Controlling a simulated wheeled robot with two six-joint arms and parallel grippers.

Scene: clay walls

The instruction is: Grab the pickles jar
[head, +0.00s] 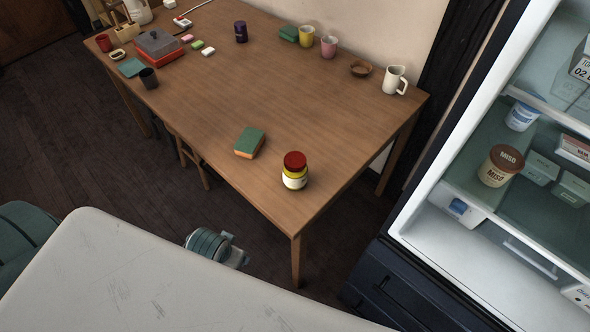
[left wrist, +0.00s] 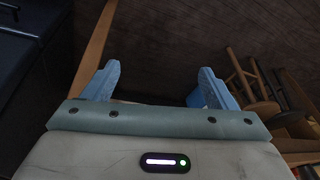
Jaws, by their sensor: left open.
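A jar with a red lid, yellow contents and a pale label (head: 294,178) stands upright near the table's front corner; its label is too small to read. It is the only jar of this kind on the table. My left gripper (head: 234,252) is low in front of the table's near edge, apart from the jar, partly hidden behind my pale body. In the left wrist view its two blue fingers (left wrist: 155,86) are spread with nothing between them, over dark floor. The jar is not in that view. My right gripper is not in view.
A green and orange sponge (head: 249,142) lies left of the jar on the wooden table (head: 230,90). A white mug (head: 395,80), cups and a bowl stand along the back. An open fridge (head: 430,225) stands right. Stools (left wrist: 250,85) are under the table.

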